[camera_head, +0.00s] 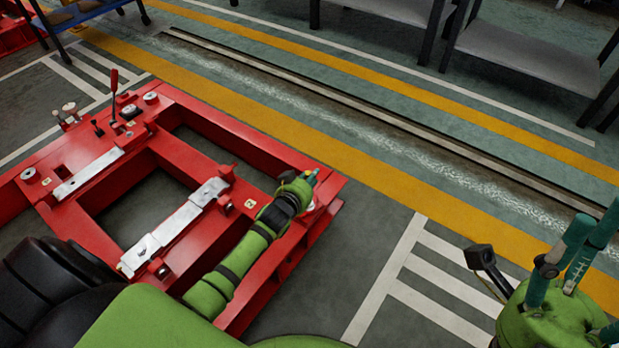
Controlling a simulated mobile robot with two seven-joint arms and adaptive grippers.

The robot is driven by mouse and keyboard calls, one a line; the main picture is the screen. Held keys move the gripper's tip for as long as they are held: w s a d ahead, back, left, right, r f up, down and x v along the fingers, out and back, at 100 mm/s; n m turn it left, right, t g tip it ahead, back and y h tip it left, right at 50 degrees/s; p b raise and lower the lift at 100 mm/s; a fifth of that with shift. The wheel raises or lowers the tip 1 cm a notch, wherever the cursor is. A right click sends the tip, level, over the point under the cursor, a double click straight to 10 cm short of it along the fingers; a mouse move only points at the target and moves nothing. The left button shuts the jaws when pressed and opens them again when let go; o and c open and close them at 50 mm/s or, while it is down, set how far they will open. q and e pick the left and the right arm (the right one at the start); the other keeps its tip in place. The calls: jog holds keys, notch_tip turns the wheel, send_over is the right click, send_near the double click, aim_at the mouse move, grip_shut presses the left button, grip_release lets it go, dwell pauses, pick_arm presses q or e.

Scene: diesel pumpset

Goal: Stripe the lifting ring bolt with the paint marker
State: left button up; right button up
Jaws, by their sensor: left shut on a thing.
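My left arm reaches in over the red base frame (115,190) from the bottom of the picture. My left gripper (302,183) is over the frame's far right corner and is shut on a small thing. A short blue-teal end (311,177) shows at its tips, which looks like the paint marker; the rest is hidden by the gripper. A small pale fitting (311,206) shows just beside the gripper on the corner. It may be part of the lifting ring bolt, but the ring cannot be made out. Whether the marker touches it cannot be told. My right gripper is not in view.
Silver mounting plates (175,227) lie on the frame's cross beams. A red-handled lever (114,93) stands at its far left corner. Grey shelves (525,55) stand at the back. The striped floor between is clear.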

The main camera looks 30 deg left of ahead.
pick_arm(q)
jog(key=shift+s+d+p, duration=0.25)
jog(key=shift+s+p, duration=0.1)
jog(key=shift+s, duration=0.15)
dwell(0.6)
jog(key=shift+w+a, duration=0.15)
jog(key=shift+w, duration=0.1)
dwell(0.4)
jog(key=shift+r+p, duration=0.15)
jog(key=shift+p, duration=0.2)
jog(key=shift+r, duration=0.1)
dwell(0.4)
notch_tip(320, 180, up, 5)
jog(key=p, duration=0.5)
dwell(0.3)
